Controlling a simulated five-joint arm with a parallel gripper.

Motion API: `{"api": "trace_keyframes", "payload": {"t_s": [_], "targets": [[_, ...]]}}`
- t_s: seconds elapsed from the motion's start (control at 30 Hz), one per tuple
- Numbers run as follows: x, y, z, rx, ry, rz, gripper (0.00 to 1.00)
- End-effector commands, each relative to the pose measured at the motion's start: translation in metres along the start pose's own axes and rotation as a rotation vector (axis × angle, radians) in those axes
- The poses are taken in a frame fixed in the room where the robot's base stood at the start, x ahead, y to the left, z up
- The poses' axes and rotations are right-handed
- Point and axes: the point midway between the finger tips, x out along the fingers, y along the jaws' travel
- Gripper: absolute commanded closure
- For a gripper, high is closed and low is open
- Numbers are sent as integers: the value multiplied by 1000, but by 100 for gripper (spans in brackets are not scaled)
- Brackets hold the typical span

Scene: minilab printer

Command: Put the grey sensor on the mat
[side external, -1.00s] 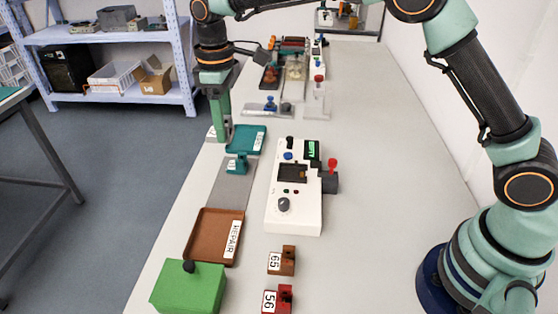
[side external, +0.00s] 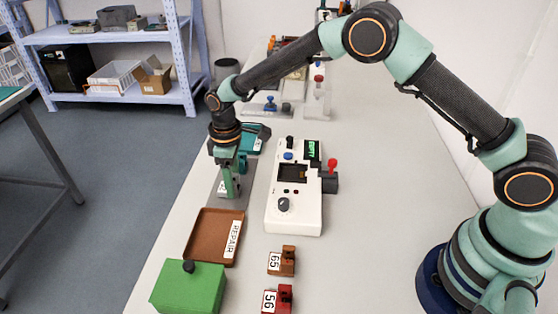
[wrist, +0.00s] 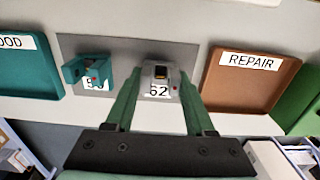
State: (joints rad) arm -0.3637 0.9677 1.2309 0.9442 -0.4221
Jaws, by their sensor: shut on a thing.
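The grey sensor (wrist: 161,75), with a label reading 62, sits between my gripper's fingers in the wrist view. My gripper (side external: 231,190) is shut on it, with its fingers pointing down over the grey mat (side external: 246,187). The mat (wrist: 122,64) lies between the teal tray and the brown tray. The sensor is on the mat or just above it; I cannot tell which. A teal sensor (wrist: 91,71) stands on the mat left of the grey one in the wrist view. In the side view, my gripper hides much of the mat.
The teal tray (wrist: 30,80) and the brown REPAIR tray (side external: 213,232) flank the mat. A white device (side external: 290,215) with a green display stands to the right. A green box (side external: 190,288) and two small labelled blocks, brown (side external: 288,260) and red (side external: 285,299), are nearer.

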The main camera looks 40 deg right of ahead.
Motion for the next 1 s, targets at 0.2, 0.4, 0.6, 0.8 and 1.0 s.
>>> {"api": "trace_keyframes", "payload": {"t_s": [0.2, 0.4, 0.6, 0.8, 1.0], "targets": [[4, 0, 0, 0, 2, 1, 100], [7, 0, 0, 0, 1, 0, 100], [7, 0, 0, 0, 1, 1, 16], [7, 0, 0, 0, 1, 1, 16], [-9, 0, -1, 0, 4, 2, 16]]}}
